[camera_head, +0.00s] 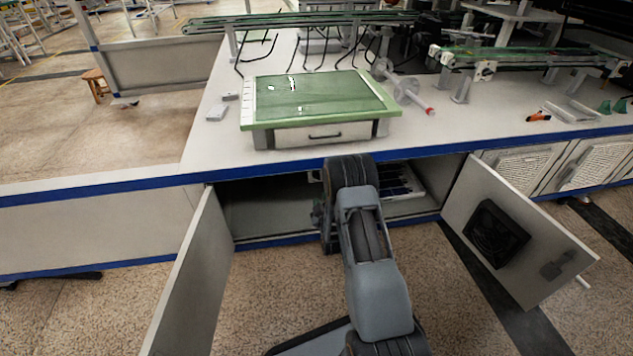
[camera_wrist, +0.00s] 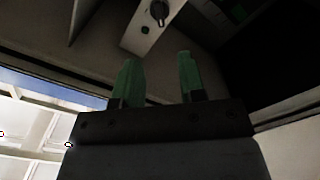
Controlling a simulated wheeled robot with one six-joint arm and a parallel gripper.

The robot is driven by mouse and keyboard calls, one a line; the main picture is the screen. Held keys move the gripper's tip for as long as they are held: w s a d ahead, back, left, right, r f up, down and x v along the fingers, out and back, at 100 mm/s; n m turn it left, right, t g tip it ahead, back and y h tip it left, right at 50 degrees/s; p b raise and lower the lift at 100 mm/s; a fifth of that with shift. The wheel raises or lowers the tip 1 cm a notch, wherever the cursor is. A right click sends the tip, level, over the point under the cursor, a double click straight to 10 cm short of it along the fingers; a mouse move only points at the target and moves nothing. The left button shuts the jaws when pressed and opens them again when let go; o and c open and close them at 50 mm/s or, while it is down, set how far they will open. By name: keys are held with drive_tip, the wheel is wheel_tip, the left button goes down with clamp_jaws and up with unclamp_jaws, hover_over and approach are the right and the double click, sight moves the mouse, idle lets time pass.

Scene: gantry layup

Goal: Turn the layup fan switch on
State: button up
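In the wrist view a dark rotary knob (camera_wrist: 159,12), which looks like the fan switch, sits on a pale panel (camera_wrist: 140,36) at the top edge. A small dark round spot lies below it on the same panel. My gripper (camera_wrist: 158,72) has two green fingers standing apart with nothing between them. The knob is beyond the fingertips, roughly in line with the gap, and not touched. In the head view my arm reaches into the open cabinet (camera_head: 265,212) under the bench; the gripper and the knob are hidden there.
Open cabinet doors stand at left (camera_head: 190,285) and right (camera_head: 520,255) of my arm. A black square unit (camera_head: 496,234) is on the right door's inner face. A green-topped box (camera_head: 318,98) rests on the bench above. The cabinet interior is dark in the wrist view.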

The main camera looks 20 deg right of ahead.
sight(316, 178)
drive_tip(key=b+x, duration=0.3)
drive_tip(key=x, duration=0.6)
drive_tip(key=shift+w+f, duration=0.1)
drive_tip(key=shift+b+x, duration=0.3)
drive_tip(key=shift+x, duration=0.65)
clamp_jaws()
